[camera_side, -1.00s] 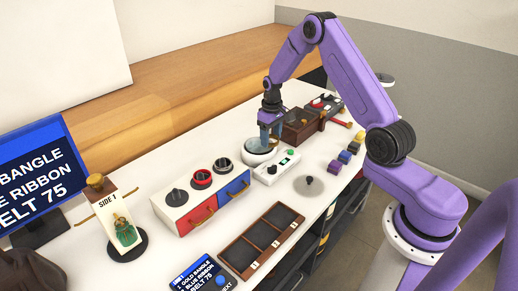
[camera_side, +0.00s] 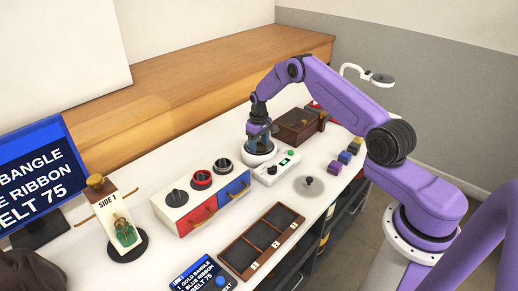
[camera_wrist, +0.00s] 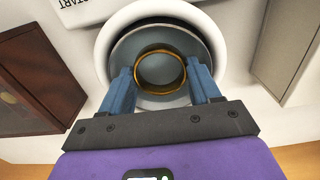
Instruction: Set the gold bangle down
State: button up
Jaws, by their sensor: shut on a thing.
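The gold bangle (camera_wrist: 163,93) shows in the wrist view as an upward-facing ring between the two blue fingers. My gripper (camera_wrist: 162,78) is shut on it, with a finger at either side. Beneath it is a round white dish (camera_wrist: 106,42) with a grey inner surface. I cannot tell whether the bangle touches that surface. In the side view my gripper (camera_side: 261,145) points down over the white dish (camera_side: 262,160), and the bangle is hidden there.
A white box with a green button (camera_side: 290,153) stands close in front of the dish. A brown wooden box (camera_side: 297,127) is behind it to the right. A drawer unit (camera_side: 205,205) stands left, a three-slot tray (camera_side: 238,255) nearer. Small coloured blocks (camera_side: 345,157) lie right.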

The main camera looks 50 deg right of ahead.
jog(key=shift+f, duration=1)
jog(key=shift+f, duration=0.15)
jog(key=o, duration=0.9)
jog(key=shift+c, duration=0.2)
